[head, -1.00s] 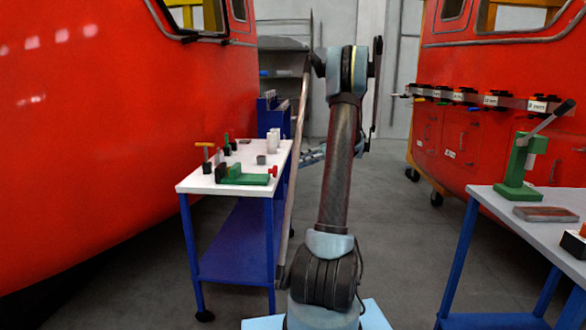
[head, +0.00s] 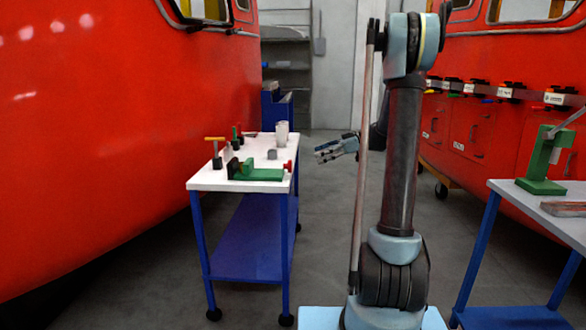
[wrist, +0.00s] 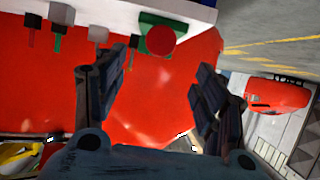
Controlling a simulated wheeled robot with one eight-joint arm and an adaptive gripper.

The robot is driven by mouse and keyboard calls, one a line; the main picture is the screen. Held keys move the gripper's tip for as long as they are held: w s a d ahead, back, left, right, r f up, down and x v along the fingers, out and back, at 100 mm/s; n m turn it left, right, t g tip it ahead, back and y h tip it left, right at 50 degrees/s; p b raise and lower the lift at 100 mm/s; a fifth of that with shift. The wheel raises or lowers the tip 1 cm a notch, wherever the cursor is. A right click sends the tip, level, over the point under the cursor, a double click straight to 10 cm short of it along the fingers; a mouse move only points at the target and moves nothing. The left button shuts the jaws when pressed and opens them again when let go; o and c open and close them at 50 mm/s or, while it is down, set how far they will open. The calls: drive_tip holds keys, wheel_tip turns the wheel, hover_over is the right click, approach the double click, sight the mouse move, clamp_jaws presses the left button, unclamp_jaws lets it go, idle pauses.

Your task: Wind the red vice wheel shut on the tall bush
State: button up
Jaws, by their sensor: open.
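The green vice (head: 262,174) lies on the white top of the blue trolley in the head view. Its red wheel (head: 289,166) is at the right end, by the table edge. The wheel faces the camera as a red disc in the wrist view (wrist: 161,40). A tall pale cylinder (head: 282,134), possibly the tall bush, stands at the back of the tabletop; I cannot tell what is between the vice jaws. My gripper (head: 330,151) is open, right of the trolley and apart from it. In the wrist view its spread fingers (wrist: 164,65) are below the wheel, not touching it.
The white tabletop (head: 212,180) also holds a short grey cylinder (head: 272,154) and an orange-handled tool (head: 215,150). A red train nose (head: 100,130) rises at left. Another table with a green press (head: 543,165) stands at right.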

sight(290, 165)
drive_tip(key=x, duration=1.4)
drive_tip(key=shift+c, duration=0.3)
drive_tip(key=shift+r, duration=0.1)
drive_tip(key=c, duration=1)
